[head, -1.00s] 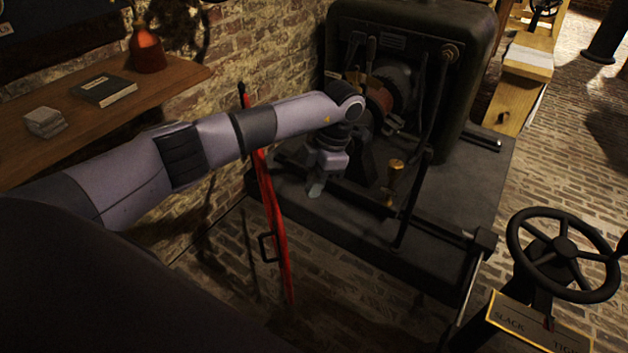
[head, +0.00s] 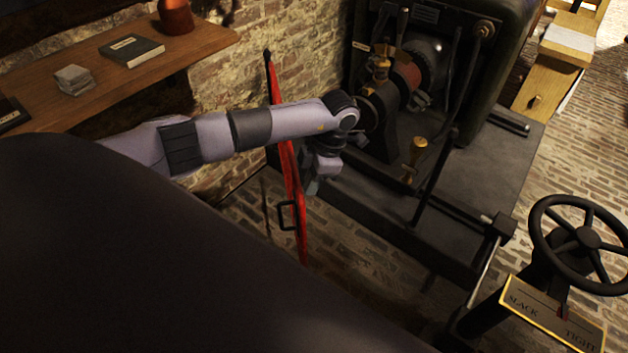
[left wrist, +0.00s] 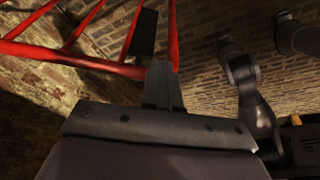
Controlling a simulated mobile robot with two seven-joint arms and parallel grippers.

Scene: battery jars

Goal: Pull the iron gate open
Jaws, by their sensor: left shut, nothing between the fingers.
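The red iron gate (head: 290,180) shows nearly edge-on in the head view, standing between the brick wall and the machine. A black looped handle (head: 286,216) sticks out from its left side, low down. My left gripper (head: 311,186) is just right of the gate in the head view, a little above the handle's height, pointing down. In the left wrist view, its fingers (left wrist: 162,84) are together and empty, and red gate bars (left wrist: 75,55) lie close beyond them. Whether the fingers touch a bar is unclear. My right gripper is out of view.
A dark machine (head: 385,110) on a black base stands right of the gate. A wooden shelf (head: 205,38) with a book and blocks hangs on the wall at left. A handwheel (head: 585,240) stands at right. Brick floor (head: 360,270) in front of the gate is clear.

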